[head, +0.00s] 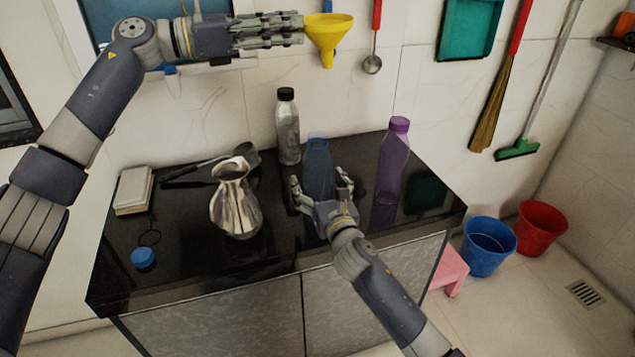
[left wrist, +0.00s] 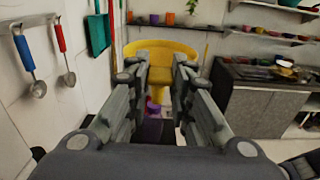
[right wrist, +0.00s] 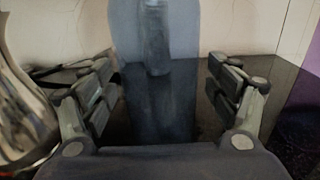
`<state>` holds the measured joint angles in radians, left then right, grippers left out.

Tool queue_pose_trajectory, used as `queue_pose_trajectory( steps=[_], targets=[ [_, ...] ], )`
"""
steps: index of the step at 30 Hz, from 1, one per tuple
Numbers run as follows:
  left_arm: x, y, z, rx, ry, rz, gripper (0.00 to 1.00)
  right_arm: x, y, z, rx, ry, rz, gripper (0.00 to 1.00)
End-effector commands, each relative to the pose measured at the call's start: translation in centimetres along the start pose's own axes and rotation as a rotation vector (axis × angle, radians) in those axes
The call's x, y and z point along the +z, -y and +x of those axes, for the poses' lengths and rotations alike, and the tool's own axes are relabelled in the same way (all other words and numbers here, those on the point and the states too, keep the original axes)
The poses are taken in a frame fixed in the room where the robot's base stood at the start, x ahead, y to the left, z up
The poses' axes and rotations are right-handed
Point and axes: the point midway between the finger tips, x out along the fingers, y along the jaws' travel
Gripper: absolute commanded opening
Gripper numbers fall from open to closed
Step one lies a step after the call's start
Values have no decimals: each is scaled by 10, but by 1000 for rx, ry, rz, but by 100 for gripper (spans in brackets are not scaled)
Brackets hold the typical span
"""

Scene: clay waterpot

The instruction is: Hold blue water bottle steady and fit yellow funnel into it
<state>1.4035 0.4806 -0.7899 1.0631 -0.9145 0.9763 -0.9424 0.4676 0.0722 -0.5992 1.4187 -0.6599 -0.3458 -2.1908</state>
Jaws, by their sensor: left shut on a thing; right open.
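The blue water bottle (head: 318,165) stands upright on the black counter; its top shows no cap in the head view. My right gripper (head: 322,188) is open, with its fingers on either side of the bottle; the bottle (right wrist: 155,70) fills the middle of the right wrist view between the fingers, with gaps on both sides. The yellow funnel (head: 328,35) is up by the wall, wide end up, spout down. My left gripper (head: 300,30) is shut on the funnel's rim side, and the funnel (left wrist: 160,52) shows at its fingertips in the left wrist view.
A metal jug (head: 236,205) stands left of the blue bottle, a grey bottle (head: 287,130) behind it and a purple bottle (head: 394,160) to its right. A blue cap (head: 143,258) lies at the counter's front left. Ladles (head: 372,64) and a dustpan (head: 468,28) hang on the wall.

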Motion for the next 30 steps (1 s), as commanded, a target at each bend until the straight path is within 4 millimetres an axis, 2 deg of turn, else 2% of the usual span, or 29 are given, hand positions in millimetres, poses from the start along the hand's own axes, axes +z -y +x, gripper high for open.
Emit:
queue_pose_trajectory(
  steps=[11, 12, 13, 18, 24, 26, 30],
  targets=[
    [0, 0, 0, 0, 0, 0, 4, 0, 0, 6, 1, 0, -1, 82],
    [0, 0, 0, 0, 0, 0, 4, 0, 0, 6, 1, 0, -1, 80],
    [0, 0, 0, 0, 0, 0, 4, 0, 0, 6, 1, 0, -1, 73],
    [0, 0, 0, 0, 0, 0, 4, 0, 0, 5, 1, 0, -1, 34],
    [-4, 0, -1, 0, -3, -1, 4, 0, 0, 5, 1, 0, -1, 32],
    [-14, -1, -3, 0, -12, -3, 4, 0, 0, 5, 1, 0, -1, 32],
    [-47, -2, -10, -1, -43, -3, 4, 0, 0, 5, 1, 0, -1, 32]
  ],
)
